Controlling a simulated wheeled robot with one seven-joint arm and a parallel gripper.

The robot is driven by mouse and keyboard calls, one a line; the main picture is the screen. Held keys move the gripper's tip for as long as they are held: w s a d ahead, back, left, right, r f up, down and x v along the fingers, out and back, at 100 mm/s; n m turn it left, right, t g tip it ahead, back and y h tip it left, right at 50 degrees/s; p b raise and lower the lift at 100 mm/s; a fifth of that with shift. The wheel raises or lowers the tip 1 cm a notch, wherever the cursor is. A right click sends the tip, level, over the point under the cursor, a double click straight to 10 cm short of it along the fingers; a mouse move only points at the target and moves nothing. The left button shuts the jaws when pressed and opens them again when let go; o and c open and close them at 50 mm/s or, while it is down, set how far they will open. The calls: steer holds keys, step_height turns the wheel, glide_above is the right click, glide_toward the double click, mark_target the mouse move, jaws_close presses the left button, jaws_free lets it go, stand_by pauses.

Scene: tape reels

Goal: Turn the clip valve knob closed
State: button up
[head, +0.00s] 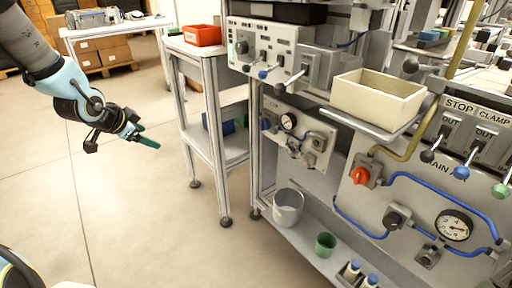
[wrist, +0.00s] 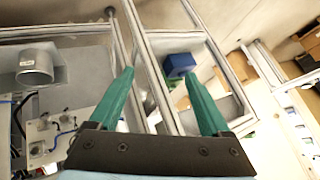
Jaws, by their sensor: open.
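My gripper (head: 143,137) is open and empty in the head view, at the upper left, in free air left of the machine and apart from it. In the wrist view its green fingers (wrist: 160,76) stand wide apart with nothing between them. No label reading "clip" is legible, so I cannot tell which knob is the clip valve knob. A red knob (head: 361,176) sits on the grey panel beside the lettering "MAIN A...". A dark grey valve knob (head: 396,217) sits lower on the same panel, on the blue hose.
A side table (head: 236,151) with a red bin (head: 202,35) stands between my gripper and the machine. A cream tray (head: 378,97) juts out above the panel. Ball-ended levers (head: 461,172) stick out at the right. A metal bucket (head: 288,207) stands on the low shelf. The floor at left is clear.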

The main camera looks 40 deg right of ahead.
steer(key=s+d+f+m+g+h+b, duration=0.25)
steer(key=d+f+m+h+b, duration=0.35)
steer(key=d, duration=0.7)
steer(key=m+g+h+b, duration=0.3)
steer(key=m+h+b, duration=0.1)
steer(key=m+h, duration=0.15)
glide_toward(261, 126)
steer(key=shift+m+g, duration=0.35)
steer(key=shift+m, duration=0.1)
steer(key=d, duration=0.9)
steer(key=shift+s+d+r+b, duration=0.1)
steer(key=shift+d+b, duration=0.05)
steer(key=shift+b, duration=0.15)
jaws_close()
